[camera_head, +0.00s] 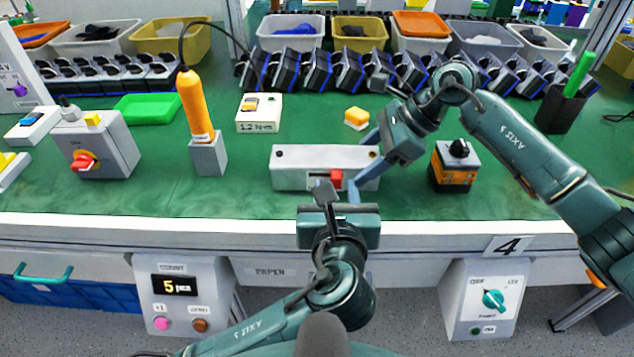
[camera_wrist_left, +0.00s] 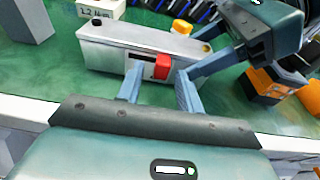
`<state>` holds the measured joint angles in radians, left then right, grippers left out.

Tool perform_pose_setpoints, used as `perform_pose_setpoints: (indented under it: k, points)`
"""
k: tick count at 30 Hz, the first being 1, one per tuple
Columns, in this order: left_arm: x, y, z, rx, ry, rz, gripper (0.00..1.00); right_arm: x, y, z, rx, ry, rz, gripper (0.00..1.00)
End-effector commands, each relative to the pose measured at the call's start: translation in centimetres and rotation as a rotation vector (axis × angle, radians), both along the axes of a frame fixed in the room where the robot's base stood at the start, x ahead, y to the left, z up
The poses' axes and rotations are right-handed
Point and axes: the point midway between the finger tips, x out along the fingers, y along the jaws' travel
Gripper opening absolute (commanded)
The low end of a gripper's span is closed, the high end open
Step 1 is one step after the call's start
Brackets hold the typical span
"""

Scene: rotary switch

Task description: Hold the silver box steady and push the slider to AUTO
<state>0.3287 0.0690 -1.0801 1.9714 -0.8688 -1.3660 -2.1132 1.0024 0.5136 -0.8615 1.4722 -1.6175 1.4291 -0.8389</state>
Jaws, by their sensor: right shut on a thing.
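The silver box (camera_head: 293,172) lies on the green bench top near its front edge; it also shows in the left wrist view (camera_wrist_left: 105,52). Its red slider (camera_head: 336,178) sits at the right of a dark slot, seen in the left wrist view (camera_wrist_left: 162,66); labels are not legible. My right gripper (camera_head: 372,158) is shut on the box's right end. My left gripper (camera_head: 339,190) is open in front of the box. In the left wrist view its fingertips (camera_wrist_left: 159,75) are apart, either side of the slider; contact cannot be told.
An orange screwdriver in a grey stand (camera_head: 208,154) and a rotary switch box (camera_head: 98,150) stand left. A yellow block (camera_head: 357,117) lies behind the silver box. An orange-black device (camera_head: 453,168) stands right. Bench between the screwdriver stand and silver box is clear.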

Motion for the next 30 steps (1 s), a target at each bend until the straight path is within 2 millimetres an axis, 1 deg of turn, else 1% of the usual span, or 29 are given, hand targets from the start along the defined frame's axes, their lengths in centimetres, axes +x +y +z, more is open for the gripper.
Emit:
perform_pose_setpoints:
  k: [16,21,27,28,30]
  points:
    - [-4.2,0.0,0.8,0.0,0.001,-0.001,0.36,0.0,0.0,0.0,0.0,0.0,0.0,0.31]
    - [-4.7,0.0,0.9,0.0,0.001,0.0,0.36,0.0,0.0,0.0,0.0,0.0,0.0,0.31]
    - [-4.7,0.0,0.9,0.0,0.001,0.0,0.36,0.0,0.0,0.0,0.0,0.0,0.0,0.31]
    - [-4.7,0.0,0.9,0.0,0.001,0.0,0.36,0.0,0.0,0.0,0.0,0.0,0.0,0.57]
    - [-4.7,0.0,0.9,0.0,0.001,0.0,0.36,0.0,0.0,0.0,0.0,0.0,0.0,0.63]
